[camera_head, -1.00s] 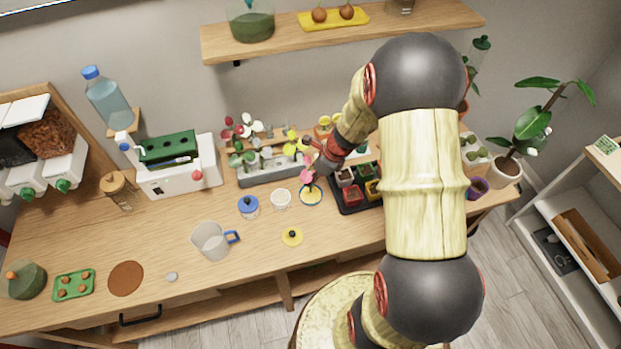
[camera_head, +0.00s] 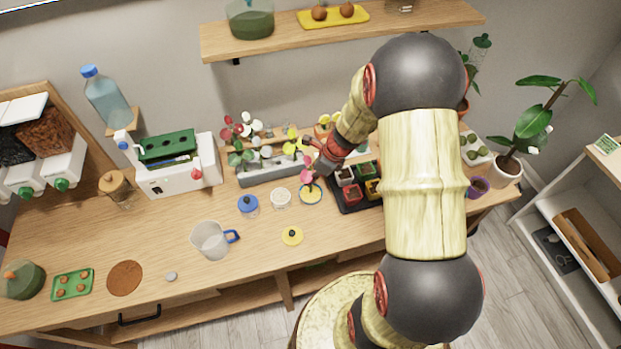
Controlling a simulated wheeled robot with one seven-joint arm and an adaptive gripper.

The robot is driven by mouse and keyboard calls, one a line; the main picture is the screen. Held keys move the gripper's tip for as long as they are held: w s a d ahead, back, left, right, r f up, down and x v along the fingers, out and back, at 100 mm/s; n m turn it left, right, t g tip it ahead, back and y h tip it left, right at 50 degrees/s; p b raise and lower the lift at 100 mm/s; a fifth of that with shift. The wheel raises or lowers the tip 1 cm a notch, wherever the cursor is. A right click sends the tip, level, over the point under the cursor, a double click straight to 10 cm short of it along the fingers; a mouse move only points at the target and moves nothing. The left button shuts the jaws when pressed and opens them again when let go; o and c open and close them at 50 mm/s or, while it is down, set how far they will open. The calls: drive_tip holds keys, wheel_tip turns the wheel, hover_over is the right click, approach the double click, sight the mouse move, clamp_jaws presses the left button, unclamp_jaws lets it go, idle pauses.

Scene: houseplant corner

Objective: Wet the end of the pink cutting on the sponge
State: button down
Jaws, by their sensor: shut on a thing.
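My gripper (camera_head: 312,157) is shut on the pink cutting (camera_head: 306,176) near the back middle of the table. The cutting hangs below the fingers, over or at the yellow sponge (camera_head: 312,196) in its round blue-rimmed dish. Its lower end is too small to make out, so I cannot tell whether it touches the sponge. My arm covers much of the table to the right.
A grey rack (camera_head: 262,174) of colourful cuttings stands left of the gripper. A dark tray (camera_head: 350,208) of small pots is close on the right. The front table is mostly clear.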

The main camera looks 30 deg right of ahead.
sight(311, 171)
drive_tip(key=shift+f, duration=0.6)
idle(1.3)
drive_tip(key=shift+r, duration=0.15)
wheel_tip(311, 171, up, 7)
drive_tip(key=p, duration=0.6)
drive_tip(key=shift+s, duration=0.1)
idle(0.8)
